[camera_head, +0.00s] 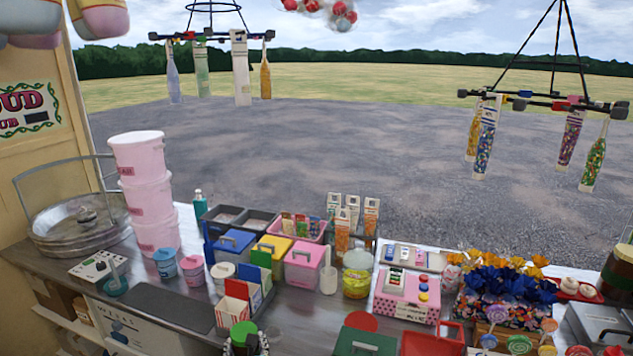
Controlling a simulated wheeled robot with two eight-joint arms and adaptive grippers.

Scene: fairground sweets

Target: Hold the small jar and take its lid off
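Several small lidded containers could be the small jar, and I cannot tell which one is meant. A clear jar with yellow contents (357,282) and a pale lid stands upright near the middle of the counter. A small blue tub (165,264), a small pink tub (192,271) and a white-topped tub (224,274) stand to the left. A green-topped container (243,332) is at the bottom edge, its lower part cut off by the frame. Neither of my grippers can be made out in this view.
The counter (180,305) is crowded. Stacked pink buckets (155,235) and a round metal pan (75,225) are at the left. Coloured bins (303,265) and a pink box (407,297) fill the middle. Lollipops (518,344) stand at the right. Bottles hang from racks above.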

